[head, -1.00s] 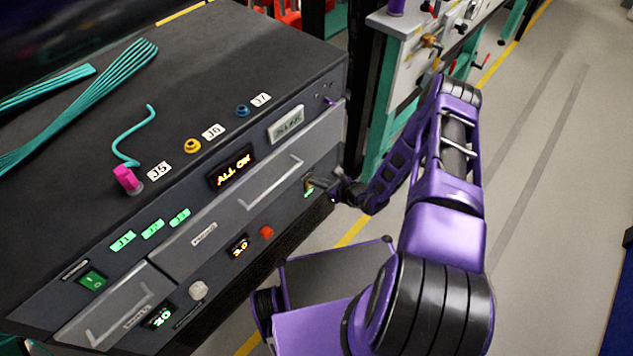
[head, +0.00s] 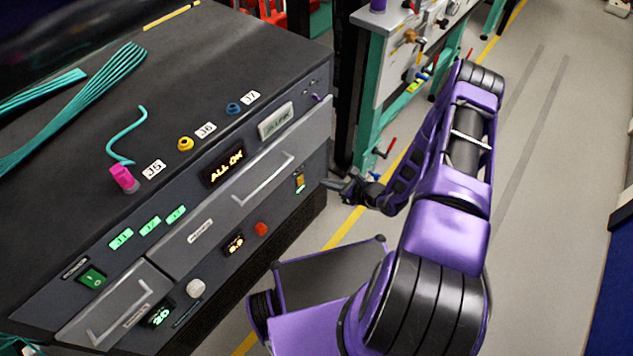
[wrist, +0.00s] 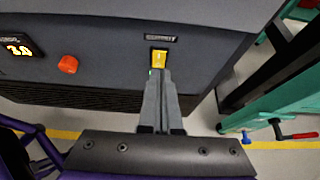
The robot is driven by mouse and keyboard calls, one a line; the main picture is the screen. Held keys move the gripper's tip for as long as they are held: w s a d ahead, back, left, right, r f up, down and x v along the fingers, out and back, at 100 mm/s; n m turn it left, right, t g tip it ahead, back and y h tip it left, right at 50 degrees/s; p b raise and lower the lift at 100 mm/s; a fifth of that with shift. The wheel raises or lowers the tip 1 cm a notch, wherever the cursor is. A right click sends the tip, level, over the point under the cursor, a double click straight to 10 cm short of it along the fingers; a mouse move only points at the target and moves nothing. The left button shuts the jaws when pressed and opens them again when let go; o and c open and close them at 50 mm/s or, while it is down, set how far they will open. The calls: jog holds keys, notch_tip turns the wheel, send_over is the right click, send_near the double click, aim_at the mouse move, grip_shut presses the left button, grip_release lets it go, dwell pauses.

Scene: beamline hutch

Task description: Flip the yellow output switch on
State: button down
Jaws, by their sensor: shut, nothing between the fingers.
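The yellow output switch (head: 299,182) is on the dark front panel of the cabinet, near its right end below the long drawer handle. In the wrist view the yellow switch (wrist: 159,59) sits under a small label, upright in a dark frame. A small green light shows at its lower left edge. I cannot tell for certain which way the rocker is tipped. My gripper (head: 332,184) is shut and empty, a short way out from the panel to the right of the switch. In the wrist view my fingertips (wrist: 161,76) point at the switch and overlap its lower edge.
A red button (wrist: 68,64) and a lit display (wrist: 19,48) are left of the switch. A green switch (head: 92,278) is at the panel's far left. A teal-framed bench (head: 368,128) with red-handled valves stands right of the cabinet. Floor is open beyond my arm.

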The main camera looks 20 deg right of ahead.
jog(key=shift+r+v, duration=0.2)
jog(key=shift+v, duration=0.95)
jog(key=shift+r+v, duration=0.2)
jog(key=shift+v, duration=1)
jog(key=shift+w+a, duration=0.15)
